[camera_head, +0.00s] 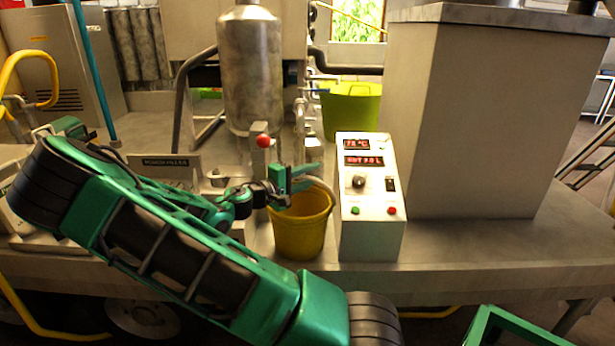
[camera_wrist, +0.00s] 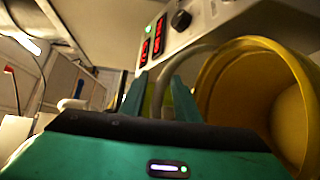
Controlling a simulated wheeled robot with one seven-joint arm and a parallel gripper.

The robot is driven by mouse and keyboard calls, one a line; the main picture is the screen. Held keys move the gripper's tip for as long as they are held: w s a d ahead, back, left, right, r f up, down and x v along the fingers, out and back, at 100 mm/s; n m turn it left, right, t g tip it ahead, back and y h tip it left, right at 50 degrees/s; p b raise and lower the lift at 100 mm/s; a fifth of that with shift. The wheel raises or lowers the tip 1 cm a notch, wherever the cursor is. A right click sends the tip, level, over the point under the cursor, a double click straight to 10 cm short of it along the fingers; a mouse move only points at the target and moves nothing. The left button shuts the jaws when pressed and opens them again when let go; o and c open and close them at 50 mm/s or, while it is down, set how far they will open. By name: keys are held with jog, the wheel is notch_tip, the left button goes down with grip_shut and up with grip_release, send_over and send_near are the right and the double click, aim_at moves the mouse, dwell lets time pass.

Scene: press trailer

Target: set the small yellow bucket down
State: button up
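The small yellow bucket (camera_head: 300,237) stands upright on the bench, just left of the control box; its base appears to touch the bench top. In the wrist view the bucket (camera_wrist: 232,95) is at the right, its opening showing. Its grey handle (camera_wrist: 195,57) is raised and arches toward my fingers. My gripper (camera_head: 312,175) is above the bucket's rim. In the wrist view my gripper (camera_wrist: 160,82) has its two fingers apart, with the handle passing through the gap and space visible beside it.
The control box (camera_head: 370,230) with red displays stands close on the bucket's right. A larger green bucket (camera_head: 352,112) and a metal tank (camera_head: 250,70) are behind. A big beige housing (camera_head: 465,130) is at the right. The bench (camera_head: 460,255) is clear in front of the housing.

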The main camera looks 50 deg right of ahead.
jog(key=shift+a+r, duration=0.1)
jog(key=w+a, duration=0.1)
jog(key=a, duration=1)
jog(key=shift+a+r, duration=0.25)
jog(key=shift+a, duration=0.1)
